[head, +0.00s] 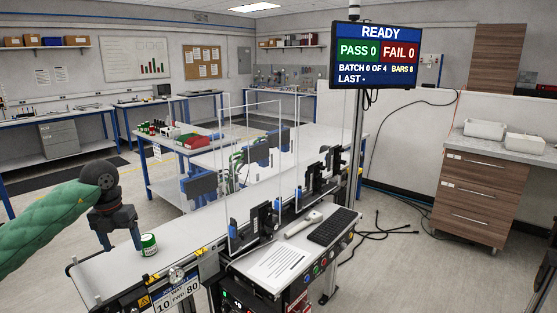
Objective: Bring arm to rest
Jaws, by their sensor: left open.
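My left gripper (121,238) is at the lower left, at the end of the green-sleeved left arm. It points down over the near end of the belt conveyor (110,270). Its fingers are apart and nothing shows between them. A small jar (149,245) with a green top and white label stands upright on the belt, just right of the fingers. I cannot tell whether the nearer finger touches it. My right gripper is not in this view.
Clear panels and dark sensor units (265,222) stand along the belt. A keyboard (334,226) and a paper sheet (272,268) lie on the shelf beside it. A status screen (376,56) reads READY. A table with a red bin (194,141) stands behind.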

